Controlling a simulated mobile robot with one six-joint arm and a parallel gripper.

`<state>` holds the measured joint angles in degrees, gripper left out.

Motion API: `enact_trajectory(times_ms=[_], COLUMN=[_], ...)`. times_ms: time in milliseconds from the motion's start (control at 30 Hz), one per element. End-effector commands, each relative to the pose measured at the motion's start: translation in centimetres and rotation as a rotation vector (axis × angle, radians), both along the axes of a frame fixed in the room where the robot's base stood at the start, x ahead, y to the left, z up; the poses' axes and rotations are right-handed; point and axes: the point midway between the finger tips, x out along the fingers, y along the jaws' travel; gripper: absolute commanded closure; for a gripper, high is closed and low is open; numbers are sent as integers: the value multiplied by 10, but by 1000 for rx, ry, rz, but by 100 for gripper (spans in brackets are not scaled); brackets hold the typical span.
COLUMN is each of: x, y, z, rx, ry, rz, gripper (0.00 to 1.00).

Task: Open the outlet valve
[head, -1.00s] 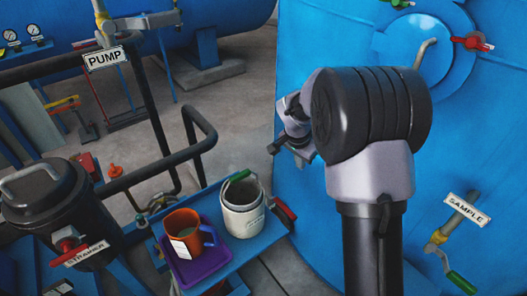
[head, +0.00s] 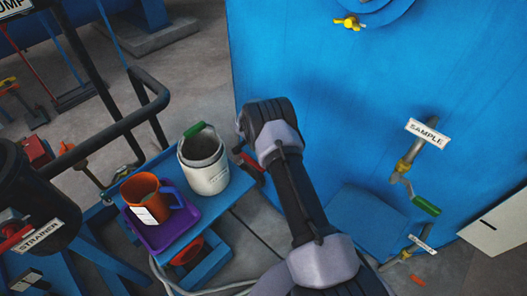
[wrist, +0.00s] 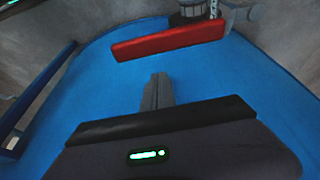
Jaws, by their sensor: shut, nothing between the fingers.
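A red lever handle (wrist: 168,40) lies nearly level across the top of the wrist view, with a grey metal fitting (wrist: 190,10) behind it. A red handle (head: 251,165) also shows in the head view, just right of the white bucket and partly behind my arm. No readable label names either one as the outlet valve. My gripper (wrist: 157,82) is shut and empty. Its fingers point toward the red lever and appear apart from it, below it in the picture. In the head view my arm hides the gripper.
A white bucket (head: 204,165) and an orange mug (head: 142,198) on a purple tray (head: 153,238) stand on a blue shelf (head: 218,207) at left. The big blue tank (head: 330,110) fills the right, with a green-handled SAMPLE valve (head: 424,205). Black railing (head: 92,145) runs at left.

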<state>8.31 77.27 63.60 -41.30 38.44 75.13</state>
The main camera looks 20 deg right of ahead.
Motion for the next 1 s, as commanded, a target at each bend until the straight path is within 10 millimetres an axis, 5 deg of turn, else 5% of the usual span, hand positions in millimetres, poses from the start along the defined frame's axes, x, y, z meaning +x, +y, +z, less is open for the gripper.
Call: enact_trajectory(times_ms=[133,567,800,1000], x=[-7,-10,-22,-25], y=[18,25,55,61], z=[2,3,-2,2], rx=[0,0,1,1], ry=[-1,-1,-2,0], rz=[3,0,4,0], gripper=[100,100,100,100])
